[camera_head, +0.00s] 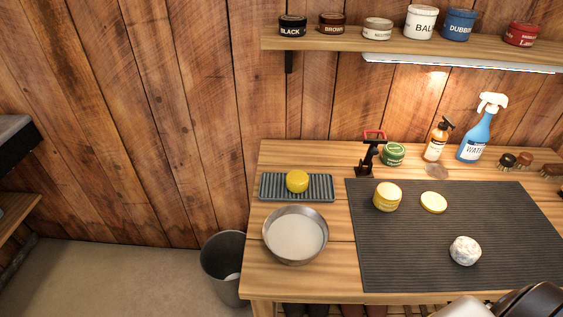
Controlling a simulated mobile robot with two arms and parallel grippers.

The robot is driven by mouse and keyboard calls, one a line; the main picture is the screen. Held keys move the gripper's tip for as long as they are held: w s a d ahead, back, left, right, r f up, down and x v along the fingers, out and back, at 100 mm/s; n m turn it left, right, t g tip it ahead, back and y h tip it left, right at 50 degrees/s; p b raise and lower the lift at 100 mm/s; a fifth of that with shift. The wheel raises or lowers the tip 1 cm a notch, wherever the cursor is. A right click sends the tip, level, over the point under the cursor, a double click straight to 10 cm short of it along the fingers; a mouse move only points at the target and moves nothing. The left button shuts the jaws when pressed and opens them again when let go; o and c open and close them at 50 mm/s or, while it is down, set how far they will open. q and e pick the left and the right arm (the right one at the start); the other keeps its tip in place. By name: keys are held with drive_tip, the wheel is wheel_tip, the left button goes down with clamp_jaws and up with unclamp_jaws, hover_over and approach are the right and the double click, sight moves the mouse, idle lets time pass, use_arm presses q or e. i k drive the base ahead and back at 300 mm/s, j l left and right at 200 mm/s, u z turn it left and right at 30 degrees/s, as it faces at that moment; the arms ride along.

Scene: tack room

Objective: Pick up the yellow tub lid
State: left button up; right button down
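The yellow tub lid (433,202) lies flat on the dark ribbed mat (420,262), just right of a yellow tub (387,196). The lid is a small round disc and nothing covers it. The tub stands upright. Part of my own arm shows at the bottom right corner, below the mat's front edge and apart from the lid. No gripper fingers show, and my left arm is not in view.
A whitish crumpled ball (465,251) sits on the mat. Left of it are a metal bowl (270,245) and a yellow sponge (297,181) on a grey tray (321,188). A green tin (393,154), amber bottle (435,142) and blue spray bottle (475,137) stand behind.

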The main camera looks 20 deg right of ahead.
sight(433, 202)
drive_tip(key=z, duration=1.55)
